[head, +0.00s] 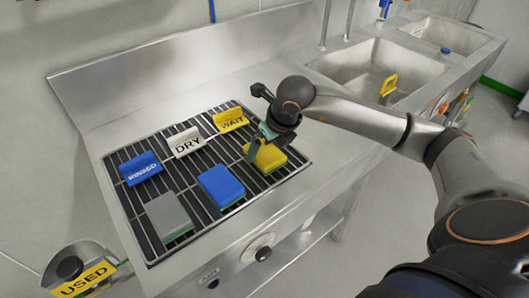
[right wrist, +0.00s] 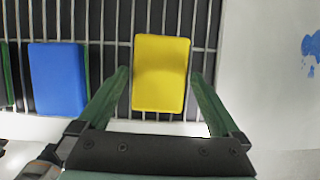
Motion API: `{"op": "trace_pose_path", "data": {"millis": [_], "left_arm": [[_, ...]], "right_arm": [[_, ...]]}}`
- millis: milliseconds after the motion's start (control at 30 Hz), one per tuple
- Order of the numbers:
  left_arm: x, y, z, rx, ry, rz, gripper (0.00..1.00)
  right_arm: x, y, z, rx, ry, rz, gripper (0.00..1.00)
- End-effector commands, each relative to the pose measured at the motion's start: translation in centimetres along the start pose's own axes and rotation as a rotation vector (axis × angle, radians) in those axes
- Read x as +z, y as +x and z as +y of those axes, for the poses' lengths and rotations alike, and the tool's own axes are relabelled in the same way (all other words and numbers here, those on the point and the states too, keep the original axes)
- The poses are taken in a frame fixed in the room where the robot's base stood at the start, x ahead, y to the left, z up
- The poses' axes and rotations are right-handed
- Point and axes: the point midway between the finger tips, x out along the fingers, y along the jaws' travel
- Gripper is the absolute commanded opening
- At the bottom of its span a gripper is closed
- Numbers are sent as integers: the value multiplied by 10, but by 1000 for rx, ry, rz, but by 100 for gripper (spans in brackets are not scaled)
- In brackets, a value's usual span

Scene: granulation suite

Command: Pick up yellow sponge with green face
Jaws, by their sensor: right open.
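The yellow sponge (head: 270,158) lies on the dark wire rack, at its right end, in front of the yellow WAIT sign. A thin strip of its green face shows along its lower edge in the head view. In the right wrist view the yellow sponge (right wrist: 161,73) lies between the two green fingers, with a gap on each side. My right gripper (head: 256,146) is open and directly above the sponge; its fingers also show in the right wrist view (right wrist: 159,82). My left gripper is not in view.
A blue sponge (head: 220,185) and a grey sponge (head: 168,216) lie left of the yellow one on the rack (head: 138,213). RINSED (head: 141,168), DRY (head: 186,142) and WAIT (head: 231,121) signs stand behind. A sink (head: 350,68) is at the back right.

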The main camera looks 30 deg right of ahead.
Motion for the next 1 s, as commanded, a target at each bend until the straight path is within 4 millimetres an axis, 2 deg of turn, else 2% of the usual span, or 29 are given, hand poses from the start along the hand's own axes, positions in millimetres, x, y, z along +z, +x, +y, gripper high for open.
{"op": "trace_pose_path", "data": {"millis": [133,1000], "left_arm": [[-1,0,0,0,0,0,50],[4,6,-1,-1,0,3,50]], "right_arm": [[0,8,0,1,-1,0,100],[-2,13,0,0,-1,-1,100]]}}
